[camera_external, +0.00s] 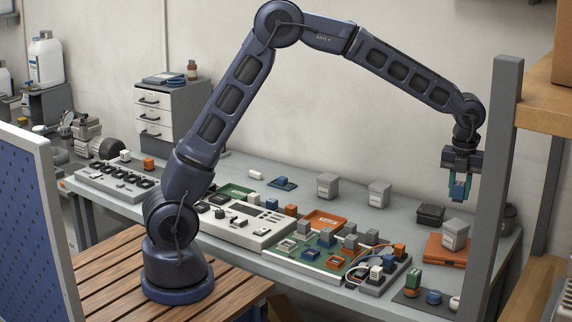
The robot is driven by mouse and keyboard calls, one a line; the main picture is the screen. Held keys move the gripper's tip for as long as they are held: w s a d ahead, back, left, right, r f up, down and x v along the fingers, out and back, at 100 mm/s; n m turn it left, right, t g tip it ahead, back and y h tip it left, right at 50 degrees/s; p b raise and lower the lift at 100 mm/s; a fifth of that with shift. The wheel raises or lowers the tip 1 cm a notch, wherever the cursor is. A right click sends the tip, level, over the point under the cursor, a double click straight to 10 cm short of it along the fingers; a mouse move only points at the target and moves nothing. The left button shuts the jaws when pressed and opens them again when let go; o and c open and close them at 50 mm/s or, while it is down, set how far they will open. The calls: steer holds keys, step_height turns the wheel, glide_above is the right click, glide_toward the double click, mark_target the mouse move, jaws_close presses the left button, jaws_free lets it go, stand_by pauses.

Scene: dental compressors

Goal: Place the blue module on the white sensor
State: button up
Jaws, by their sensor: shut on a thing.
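My gripper (459,193) hangs at the right, pointing down, high above the right end of the bench. The white sensor cannot be told for sure. A small white rounded piece (455,303) sits at the front right corner, beside a blue round piece (434,297). A white cylinder (255,174) lies at the back of the bench.
A grey post (497,180) stands close on the right.

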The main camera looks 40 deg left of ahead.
steer(key=s+d+m, duration=0.1)
steer(key=s+d, duration=0.3)
steer(key=s, duration=0.3)
steer(key=s+d+m, duration=0.1)
steer(key=s+d, duration=0.4)
steer(key=s, duration=0.3)
step_height(320, 180, down, 20)
steer(key=shift+a+r, duration=0.15)
steer(key=shift+w, duration=0.1)
steer(key=o, duration=1)
step_height(320, 180, up, 12)
